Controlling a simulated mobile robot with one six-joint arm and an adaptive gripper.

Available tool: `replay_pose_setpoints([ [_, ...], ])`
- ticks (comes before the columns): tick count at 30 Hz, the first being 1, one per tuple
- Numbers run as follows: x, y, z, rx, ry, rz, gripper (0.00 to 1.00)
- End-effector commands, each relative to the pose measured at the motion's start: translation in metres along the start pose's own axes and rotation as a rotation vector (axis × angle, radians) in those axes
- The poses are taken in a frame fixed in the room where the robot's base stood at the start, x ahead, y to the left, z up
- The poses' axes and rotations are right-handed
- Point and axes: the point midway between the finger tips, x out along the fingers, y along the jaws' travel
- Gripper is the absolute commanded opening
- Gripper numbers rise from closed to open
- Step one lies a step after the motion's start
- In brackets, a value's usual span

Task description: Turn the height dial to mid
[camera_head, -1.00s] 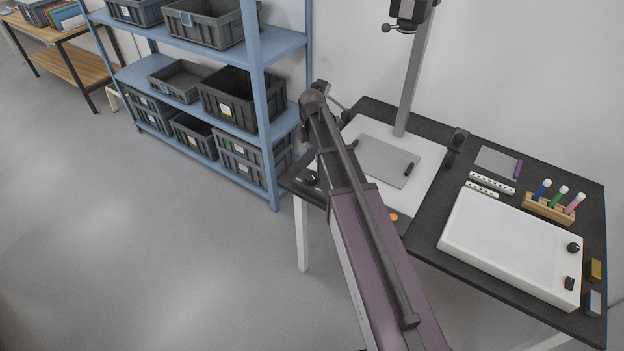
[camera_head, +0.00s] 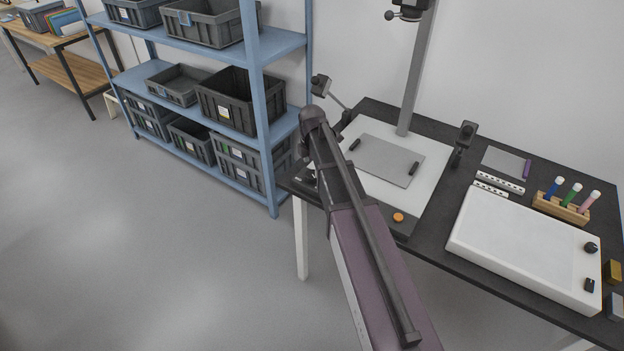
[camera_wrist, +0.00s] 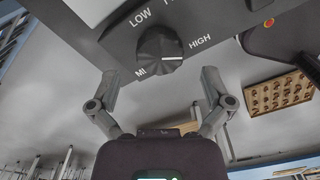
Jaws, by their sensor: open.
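The height dial (camera_wrist: 160,50) is a dark round knob on a grey panel in the wrist view, with the words LOW, HIGH and a partly hidden "MI" around it. A pale mark shows on the lower right of the knob, towards HIGH; its exact setting is hard to tell. My gripper (camera_wrist: 160,98) is open. Its two fingers stand apart, below left and below right of the dial, with no clear contact. In the head view my arm hides the dial and the gripper.
The dark workbench (camera_head: 438,215) carries a white light box (camera_head: 520,245), a pen rack (camera_head: 561,208) and a stand with a grey plate (camera_head: 385,160). An orange button (camera_head: 398,217) is near the bench's front edge. Blue shelving (camera_head: 265,120) with grey crates stands left. Floor left is clear.

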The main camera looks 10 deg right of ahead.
Motion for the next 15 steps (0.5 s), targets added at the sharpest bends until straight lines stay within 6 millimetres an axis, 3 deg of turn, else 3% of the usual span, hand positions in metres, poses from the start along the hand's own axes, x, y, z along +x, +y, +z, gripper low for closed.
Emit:
replay_pose_setpoints([
  [6, 0.020, 0.000, 0.000, 0.000, 0.000, 0.000, 1.00],
  [15, 0.032, 0.000, 0.000, 0.000, 0.000, 0.000, 1.00],
])
